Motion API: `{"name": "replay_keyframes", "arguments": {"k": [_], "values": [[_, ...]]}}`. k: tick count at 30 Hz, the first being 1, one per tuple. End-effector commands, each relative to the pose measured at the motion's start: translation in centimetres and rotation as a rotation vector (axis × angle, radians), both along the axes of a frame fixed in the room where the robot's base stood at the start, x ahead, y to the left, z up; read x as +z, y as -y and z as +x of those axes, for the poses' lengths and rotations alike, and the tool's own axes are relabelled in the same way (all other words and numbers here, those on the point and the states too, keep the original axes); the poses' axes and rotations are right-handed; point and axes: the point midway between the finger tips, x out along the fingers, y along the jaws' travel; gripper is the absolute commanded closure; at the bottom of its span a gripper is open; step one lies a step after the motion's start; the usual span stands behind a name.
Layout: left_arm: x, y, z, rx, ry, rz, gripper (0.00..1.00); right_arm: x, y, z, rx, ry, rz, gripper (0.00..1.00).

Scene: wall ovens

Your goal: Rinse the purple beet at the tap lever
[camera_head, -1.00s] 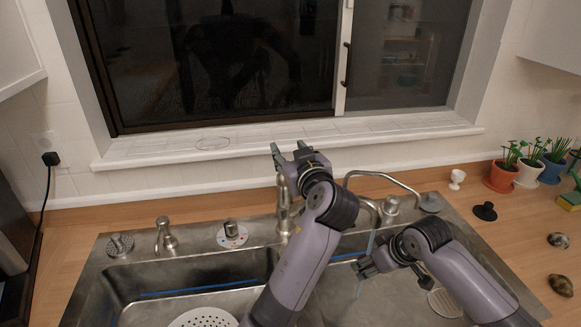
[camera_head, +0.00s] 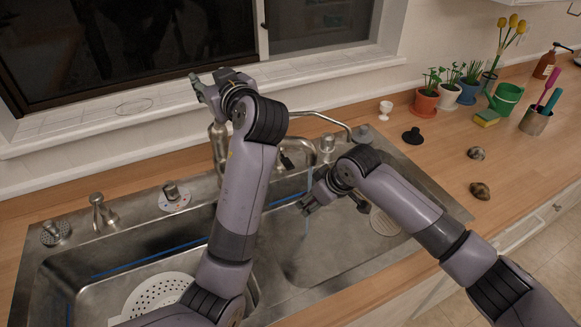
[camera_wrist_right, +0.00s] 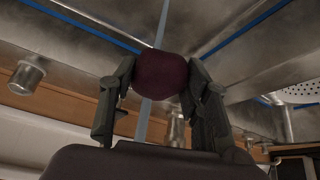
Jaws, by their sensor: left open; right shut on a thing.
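The purple beet (camera_wrist_right: 161,75) is between the fingers of my right gripper (camera_wrist_right: 160,82) in the right wrist view. My right gripper (camera_head: 305,207) is over the right sink basin in the head view, where the beet cannot be made out. A thin bluish water stream (camera_head: 309,188) falls from the curved spout (camera_head: 298,143) beside this gripper. The stream (camera_wrist_right: 143,122) lines up with the beet in the wrist view; I cannot tell if they touch. My left gripper (camera_head: 212,88) is open and empty, above the metal tap body (camera_head: 217,143). The tap lever is not clearly visible.
A white colander (camera_head: 155,292) sits in the left basin. A second thin spout (camera_head: 325,117) stands behind. Potted plants (camera_head: 426,102), a white egg cup (camera_head: 385,109), a black stopper (camera_head: 413,136) and two dark stones (camera_head: 480,190) are on the wooden counter, which has free room at right.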

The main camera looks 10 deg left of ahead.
Motion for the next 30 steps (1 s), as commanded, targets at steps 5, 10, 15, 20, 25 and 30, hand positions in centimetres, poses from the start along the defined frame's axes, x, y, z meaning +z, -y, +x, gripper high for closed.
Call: {"name": "replay_keyframes", "arguments": {"k": [5, 10, 15, 20, 25, 30], "values": [[-0.02, -0.01, 0.00, 0.000, 0.000, 0.000, 0.59, 0.05, -0.02, 0.01, 0.000, 0.001, 0.001, 0.86], [0.00, -0.01, 0.00, 0.000, 0.000, 0.000, 0.59, 0.06, 0.01, 0.04, 0.000, 0.001, 0.001, 0.86], [0.18, -0.01, 0.00, 0.000, 0.000, 0.000, 0.59, 0.08, 0.27, 0.35, -0.001, 0.000, 0.000, 0.86], [0.40, -0.01, 0.00, 0.000, 0.000, 0.000, 0.59, 0.09, 0.63, 0.76, -0.001, 0.000, 0.001, 0.86], [0.40, -0.01, 0.00, 0.000, 0.000, 0.000, 0.59, 0.02, 0.76, 0.93, 0.001, 0.000, 0.001, 0.86], [0.54, -0.01, 0.00, 0.000, 0.000, 0.000, 0.59, 0.08, 0.71, 0.85, 0.001, 0.000, 0.001, 0.86]]}}
